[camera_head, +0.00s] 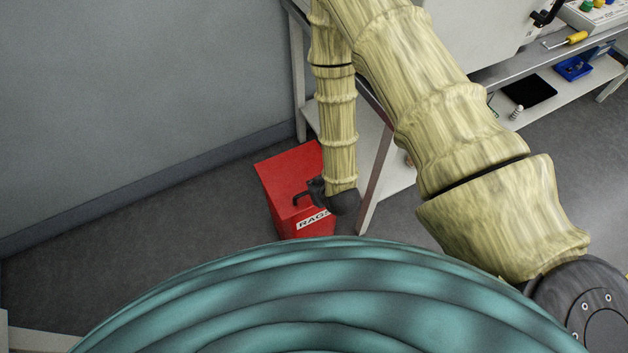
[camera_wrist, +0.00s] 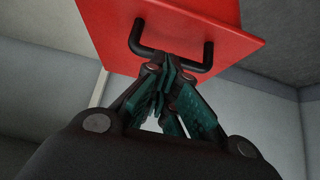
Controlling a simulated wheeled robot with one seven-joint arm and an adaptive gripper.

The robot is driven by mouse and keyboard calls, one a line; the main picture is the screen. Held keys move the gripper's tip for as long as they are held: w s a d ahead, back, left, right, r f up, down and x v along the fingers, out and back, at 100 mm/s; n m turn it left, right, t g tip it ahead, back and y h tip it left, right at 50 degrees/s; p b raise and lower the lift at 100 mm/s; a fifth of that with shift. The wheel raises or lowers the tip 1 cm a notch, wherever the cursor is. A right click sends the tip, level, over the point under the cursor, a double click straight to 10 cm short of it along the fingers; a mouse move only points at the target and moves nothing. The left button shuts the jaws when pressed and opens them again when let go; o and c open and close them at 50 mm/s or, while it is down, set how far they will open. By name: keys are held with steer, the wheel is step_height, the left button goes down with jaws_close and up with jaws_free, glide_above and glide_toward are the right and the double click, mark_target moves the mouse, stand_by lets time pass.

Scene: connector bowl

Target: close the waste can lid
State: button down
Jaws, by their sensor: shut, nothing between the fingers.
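The red waste can (camera_head: 306,228) stands on the floor, with a partly hidden white label on its front. Its red lid (camera_head: 285,172) shows as a broad panel with a black handle (camera_head: 300,197) near the front edge. I cannot tell whether the lid is fully down. The lid fills the top of the wrist view (camera_wrist: 185,18), with the black handle (camera_wrist: 139,42) across it. My gripper (camera_wrist: 170,72) is shut and empty, its teal fingertips at the handle between its two ends. Whether they touch it is unclear. In the head view my wrist hides the fingertips.
A bench leg (camera_head: 374,180) and white lower shelf (camera_head: 398,165) stand close to the can's right. The grey wall (camera_head: 140,80) is behind on the left. Open floor (camera_head: 130,235) lies left of the can. A blue bin (camera_head: 573,68) sits on the right shelf.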

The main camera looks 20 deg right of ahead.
steer(key=shift+s+f, duration=0.25)
steer(key=shift+f, duration=0.55)
steer(key=shift+r, duration=0.15)
step_height(320, 180, up, 4)
steer(key=p, duration=0.3)
steer(key=s+d+f+b, duration=0.1)
steer(key=s+d+b, duration=0.1)
steer(key=s, duration=0.7)
steer(key=shift+f+b, duration=0.35)
steer(key=s+d+m+g, duration=0.1)
steer(key=s+g, duration=0.1)
steer(key=s, duration=0.3)
steer(key=s+d+g+p, duration=0.1)
steer(key=s+d+g, duration=0.1)
steer(key=s, duration=0.3)
steer(key=s+d+m+g+h+p, duration=0.1)
steer(key=s+d+g, duration=0.1)
steer(key=s, duration=0.4)
steer(key=shift+d+m+g, duration=0.2)
steer(key=shift+m+g, duration=0.1)
steer(key=shift+g, duration=0.5)
